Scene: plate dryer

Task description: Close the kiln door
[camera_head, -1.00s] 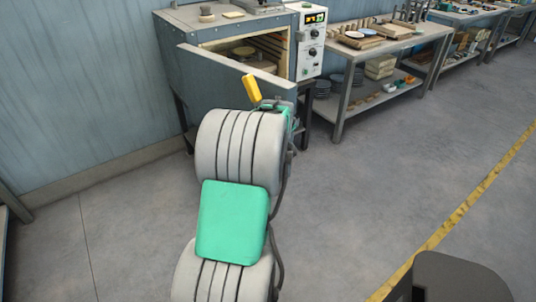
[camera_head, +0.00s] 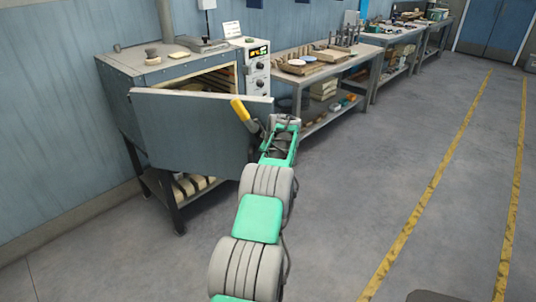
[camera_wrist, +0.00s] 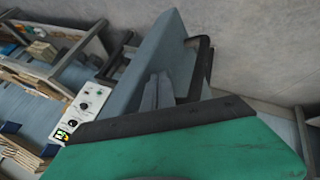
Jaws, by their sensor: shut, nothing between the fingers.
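The kiln (camera_head: 118,75) stands against the wall at the left in the head view. Its grey door (camera_head: 190,135) is ajar, hinged at the left, with a gap along the top and right. A yellow bar (camera_head: 241,110) is at the door's free end; I cannot tell what it belongs to. My gripper (camera_wrist: 157,92) is shut and empty, close to the door panel (camera_wrist: 150,55) in the wrist view. A dark handle (camera_wrist: 206,65) is just right of the fingertips; contact is unclear. In the head view my arm hides the fingertips.
A control box (camera_head: 257,68) is on the kiln's right side. A workbench (camera_head: 310,72) with dishes and boards stands right of it, with more benches beyond. The floor (camera_head: 370,190) on the right is clear, with yellow lines.

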